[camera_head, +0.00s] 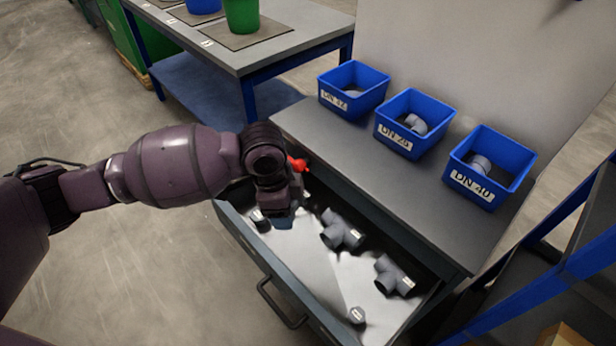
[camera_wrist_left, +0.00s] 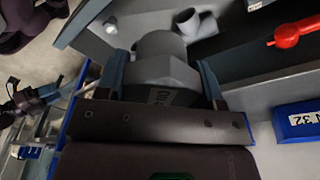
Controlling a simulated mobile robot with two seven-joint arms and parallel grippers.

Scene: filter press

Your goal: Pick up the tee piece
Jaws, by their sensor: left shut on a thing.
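My left gripper (camera_head: 278,213) reaches down into the open drawer (camera_head: 262,262), at its far left part. In the left wrist view its two fingers (camera_wrist_left: 162,82) are shut on a grey pipe fitting (camera_wrist_left: 160,66) with a printed label. The gripper mostly hides this fitting in the head view, so I cannot tell its full shape or whether it touches the drawer floor. Two grey tee pieces lie right of the gripper in the drawer, one near the middle (camera_head: 341,233) and one farther right (camera_head: 393,277). My right gripper is not in view.
Small grey fittings lie beside the gripper (camera_head: 260,221) and near the drawer's front (camera_head: 357,315). A red handle (camera_head: 298,164) shows close behind the gripper. Blue bins DN 32 (camera_head: 352,104), DN 25 (camera_head: 411,142) and DN 40 (camera_head: 488,187) stand on the cabinet top.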

